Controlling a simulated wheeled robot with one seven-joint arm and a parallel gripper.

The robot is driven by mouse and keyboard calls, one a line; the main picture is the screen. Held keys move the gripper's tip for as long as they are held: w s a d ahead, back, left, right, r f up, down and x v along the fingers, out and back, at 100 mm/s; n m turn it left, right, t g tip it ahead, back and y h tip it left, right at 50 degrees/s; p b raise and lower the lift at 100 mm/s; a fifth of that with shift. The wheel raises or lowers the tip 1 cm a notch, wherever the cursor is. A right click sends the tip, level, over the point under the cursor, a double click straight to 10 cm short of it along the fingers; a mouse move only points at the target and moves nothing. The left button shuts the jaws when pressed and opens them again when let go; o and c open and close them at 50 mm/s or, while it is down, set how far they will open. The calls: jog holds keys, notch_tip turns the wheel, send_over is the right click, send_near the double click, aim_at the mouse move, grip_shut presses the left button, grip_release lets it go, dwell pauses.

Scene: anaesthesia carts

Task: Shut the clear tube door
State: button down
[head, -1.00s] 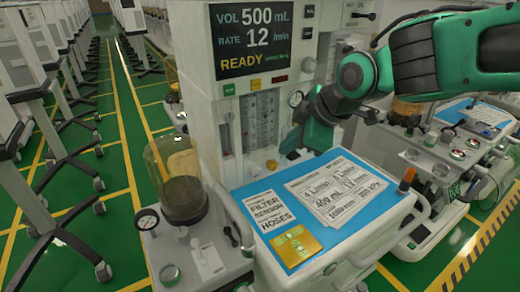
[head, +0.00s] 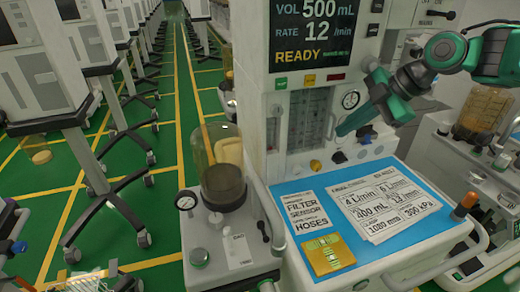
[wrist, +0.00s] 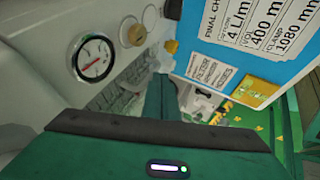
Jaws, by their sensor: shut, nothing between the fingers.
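The clear tube door (head: 308,120) covers the tall flow tubes on the front of the tall machine, below its screen. An upright handle shows at its right edge. I cannot tell whether it sits flush with the frame. My gripper (head: 341,131) is shut and empty. Its tip appears just right of the door's handle edge, below the round gauge; contact cannot be told. In the wrist view my shut fingers (wrist: 161,95) point toward the machine front, and the door is not clearly seen.
The gauge (head: 350,100) is close above my gripper. Knobs, one yellow (head: 315,166), sit below the door. The blue worktop (head: 330,190) holds printed cards and a gold plate. A clear canister (head: 220,165) stands left. Open green floor (head: 165,215) lies further left.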

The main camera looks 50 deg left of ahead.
jog(key=shift+w+a, duration=0.2)
jog(key=shift+w, duration=0.2)
jog(key=shift+w, duration=0.2)
